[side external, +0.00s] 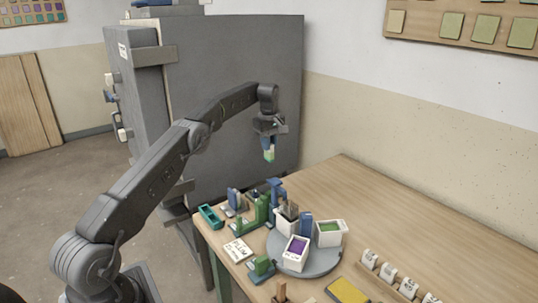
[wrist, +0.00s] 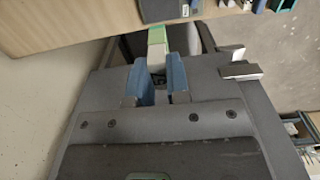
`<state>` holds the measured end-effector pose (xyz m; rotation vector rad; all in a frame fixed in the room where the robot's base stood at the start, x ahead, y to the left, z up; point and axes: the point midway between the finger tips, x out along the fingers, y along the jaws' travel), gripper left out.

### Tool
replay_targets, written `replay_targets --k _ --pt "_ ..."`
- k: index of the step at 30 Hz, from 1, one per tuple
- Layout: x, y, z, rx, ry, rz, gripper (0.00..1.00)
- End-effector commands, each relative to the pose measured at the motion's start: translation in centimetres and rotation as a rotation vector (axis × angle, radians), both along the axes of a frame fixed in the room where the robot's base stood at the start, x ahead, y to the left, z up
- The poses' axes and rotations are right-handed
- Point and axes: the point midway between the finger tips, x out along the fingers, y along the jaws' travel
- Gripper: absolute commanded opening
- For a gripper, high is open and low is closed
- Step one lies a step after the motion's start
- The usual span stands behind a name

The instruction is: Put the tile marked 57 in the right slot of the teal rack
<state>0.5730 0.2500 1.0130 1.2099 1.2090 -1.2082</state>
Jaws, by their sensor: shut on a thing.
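My gripper (side external: 268,146) is raised high above the table's back left part, in front of the grey kiln-like cabinet. Its blue fingers are shut on a small pale tile with a green end (side external: 269,155), which hangs below them. In the wrist view the tile (wrist: 157,38) sticks out beyond the blue fingers (wrist: 164,78). I cannot read any number on it. The teal rack (side external: 210,216) lies at the table's left edge, below and left of my gripper. Its slots are too small to make out clearly.
A grey round turntable (side external: 317,265) carries white buckets with purple (side external: 297,249) and green (side external: 330,228) glaze. Blue and green stands (side external: 263,205) crowd the space beside the teal rack. A white label card (side external: 238,250) lies in front. The table's back right is clear.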

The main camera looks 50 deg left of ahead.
Motion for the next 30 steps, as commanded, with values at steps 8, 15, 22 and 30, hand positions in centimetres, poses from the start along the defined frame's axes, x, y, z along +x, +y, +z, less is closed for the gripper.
replay_targets --k 8,15,22,30 --pt "-1.4 0.8 0.6 -0.001 0.002 0.001 0.0" --pt "-3.5 1.6 1.2 0.0 0.001 0.001 0.0" --pt "-7.8 2.0 1.8 0.0 0.0 0.003 0.0" --pt "-14.6 0.9 1.7 0.001 -0.001 0.003 0.0"
